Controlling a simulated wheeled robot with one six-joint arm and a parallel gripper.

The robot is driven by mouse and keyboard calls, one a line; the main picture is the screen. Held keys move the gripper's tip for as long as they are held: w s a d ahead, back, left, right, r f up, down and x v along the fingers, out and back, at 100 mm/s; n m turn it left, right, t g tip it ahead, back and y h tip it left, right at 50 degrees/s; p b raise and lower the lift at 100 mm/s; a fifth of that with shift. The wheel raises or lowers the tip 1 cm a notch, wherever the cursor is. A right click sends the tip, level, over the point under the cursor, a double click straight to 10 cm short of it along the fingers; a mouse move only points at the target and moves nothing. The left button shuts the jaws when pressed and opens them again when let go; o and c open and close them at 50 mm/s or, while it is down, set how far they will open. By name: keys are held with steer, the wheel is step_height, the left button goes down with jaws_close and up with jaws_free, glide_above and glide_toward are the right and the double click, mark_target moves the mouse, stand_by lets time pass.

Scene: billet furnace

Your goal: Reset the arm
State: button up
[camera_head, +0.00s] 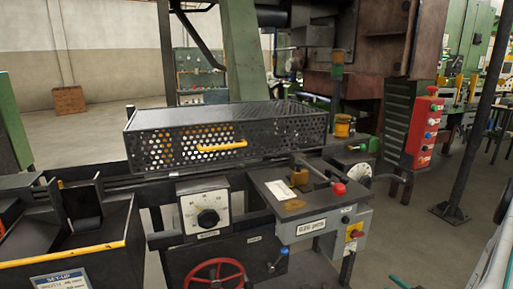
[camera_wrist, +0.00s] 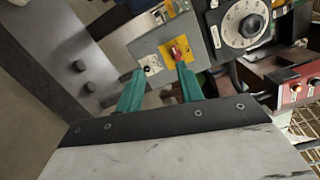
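My gripper (camera_wrist: 160,68) shows in the wrist view with two teal fingers spread apart. Nothing is seen between them. Beyond the fingertips is a grey control box (camera_wrist: 147,49) with a red switch (camera_wrist: 176,49) on a yellow plate; I cannot tell whether the fingers touch it. In the head view only a small teal piece, likely part of my gripper (camera_head: 399,282), shows at the bottom edge, right of the grey box (camera_head: 352,245). Most of my arm is out of view.
A perforated black cover (camera_head: 268,115) with a yellow handle spans the machine. A white dial (camera_head: 208,208), a red handwheel (camera_head: 216,274) and a red button (camera_head: 339,189) are on its front. A red button box (camera_head: 424,130) and dark post (camera_head: 473,110) stand right. Open floor shows between.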

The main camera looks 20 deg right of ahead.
steer(key=s+a+r+n+g+y, duration=0.2)
steer(key=a+r+n+g+y, duration=0.25)
steer(key=a+r+g, duration=0.5)
steer(key=s+a+r+n+g+y, duration=0.3)
steer(key=a+r+g+y, duration=0.25)
steer(key=a+r, duration=0.6)
steer(key=s+a+r+n+h, duration=0.5)
steer(key=s+a+r+h, duration=0.1)
steer(key=r, duration=0.3)
steer(key=s+a+r+n+g+h, duration=0.1)
steer(key=s+a+r+n+h, duration=0.5)
steer(key=r, duration=0.4)
steer(key=shift+a+r+h, duration=0.3)
steer(key=shift+a+h, duration=0.2)
steer(key=shift+a, duration=0.45)
